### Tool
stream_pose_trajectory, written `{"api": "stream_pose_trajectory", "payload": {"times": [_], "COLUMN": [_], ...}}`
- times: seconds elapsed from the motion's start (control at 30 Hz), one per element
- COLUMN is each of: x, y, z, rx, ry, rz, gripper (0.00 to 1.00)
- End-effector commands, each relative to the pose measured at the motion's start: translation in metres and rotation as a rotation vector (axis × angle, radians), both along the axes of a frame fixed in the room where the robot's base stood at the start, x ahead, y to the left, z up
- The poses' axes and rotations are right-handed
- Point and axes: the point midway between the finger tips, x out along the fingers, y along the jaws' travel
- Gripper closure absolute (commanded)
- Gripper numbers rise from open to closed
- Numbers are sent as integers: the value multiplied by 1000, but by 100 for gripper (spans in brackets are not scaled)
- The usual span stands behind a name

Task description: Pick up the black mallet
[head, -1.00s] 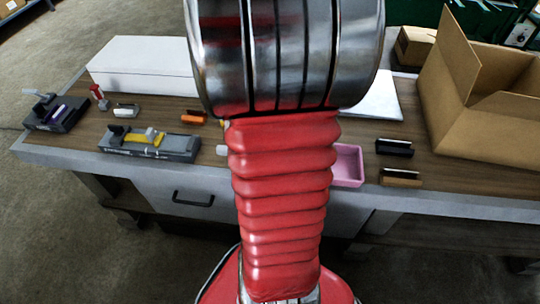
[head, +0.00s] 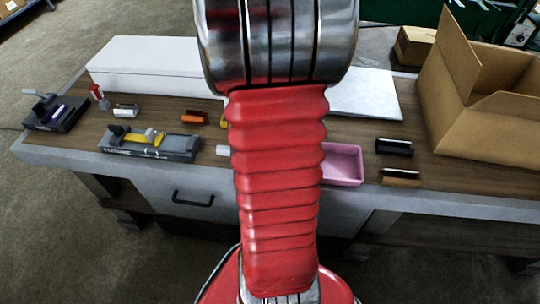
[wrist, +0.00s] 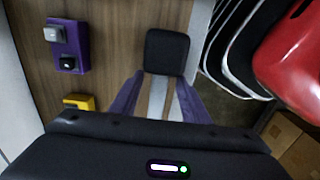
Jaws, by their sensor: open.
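In the wrist view, the mallet's black, rounded head (wrist: 167,52) lies on the wooden tabletop. A pale grey strip that looks like its handle (wrist: 160,88) runs from the head towards the camera. My gripper (wrist: 157,88) is open, its two purplish fingers apart on either side of that strip. I cannot tell whether they touch it or how high they are above it. In the head view my red arm hides the gripper and the mallet's head; a small white piece left of the arm may be the handle's end (head: 222,150).
A purple block with buttons (wrist: 67,46) and a yellow piece (wrist: 79,102) lie left in the wrist view. In the head view, a pink tray (head: 342,180) and a black item (head: 394,149) lie right of the arm; a grey tool (head: 180,148) is left. A cardboard box (head: 490,135) stands right.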

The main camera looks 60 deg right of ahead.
Motion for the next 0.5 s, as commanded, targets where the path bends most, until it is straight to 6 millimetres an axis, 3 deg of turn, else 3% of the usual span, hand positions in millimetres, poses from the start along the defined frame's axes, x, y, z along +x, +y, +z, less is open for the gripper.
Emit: {"api": "stream_pose_trajectory", "payload": {"times": [0.37, 0.5], "x": [0, 0], "y": [0, 0], "z": [0, 0], "rx": [0, 0], "ry": [0, 0], "rz": [1, 1], "gripper": [58, 68]}}
